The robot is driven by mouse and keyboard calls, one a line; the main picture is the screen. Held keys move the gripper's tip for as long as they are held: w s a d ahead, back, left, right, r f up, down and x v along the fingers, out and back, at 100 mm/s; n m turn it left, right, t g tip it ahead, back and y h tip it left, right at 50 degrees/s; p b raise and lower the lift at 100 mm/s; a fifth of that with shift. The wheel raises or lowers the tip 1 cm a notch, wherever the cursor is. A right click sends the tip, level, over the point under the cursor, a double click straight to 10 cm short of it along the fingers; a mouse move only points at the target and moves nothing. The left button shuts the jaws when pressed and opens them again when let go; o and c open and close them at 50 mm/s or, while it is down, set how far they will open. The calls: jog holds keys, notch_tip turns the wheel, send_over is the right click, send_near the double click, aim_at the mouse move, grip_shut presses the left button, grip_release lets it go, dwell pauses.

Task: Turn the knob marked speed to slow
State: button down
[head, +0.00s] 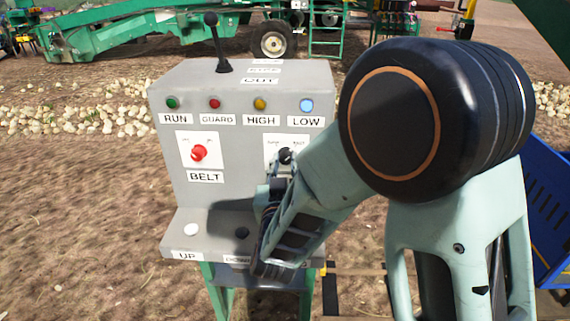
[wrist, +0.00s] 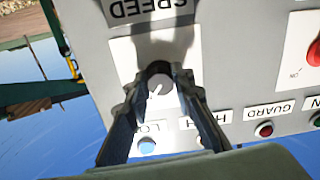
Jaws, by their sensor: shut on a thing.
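The speed knob (head: 286,155) is a dark round knob on a white plate (head: 272,142), on the right of the grey control panel's front. In the wrist view, which is upside down, the knob (wrist: 159,84) shows a grey face with a short white pointer mark. My gripper (wrist: 161,77) is shut on the knob, one finger on each side of it. The SPEED label (wrist: 147,8) shows in the wrist view; my gripper hides it in the head view. Small text on the plate is too blurred to read surely.
The red BELT knob (head: 199,153) sits left of the speed knob. RUN, GUARD, HIGH and LOW lamps line the top; the blue LOW lamp (head: 306,105) looks lit. A black lever (head: 217,45) stands on top. Buttons (head: 178,246) sit on the lower ledge.

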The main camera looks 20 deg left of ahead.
jog(key=n+b, duration=0.1)
jog(key=n, duration=0.7)
jog(key=shift+n, duration=0.4)
jog(key=n+p, duration=0.1)
jog(key=n, duration=0.4)
jog(key=shift+r+p, duration=0.15)
jog(key=shift+p, duration=0.2)
jog(key=shift+d+n+p, duration=0.1)
jog(key=shift+n+p, duration=0.5)
jog(key=shift+n, duration=0.9)
jog(key=c, duration=1.7)
grip_release()
jog(key=shift+o, duration=0.2)
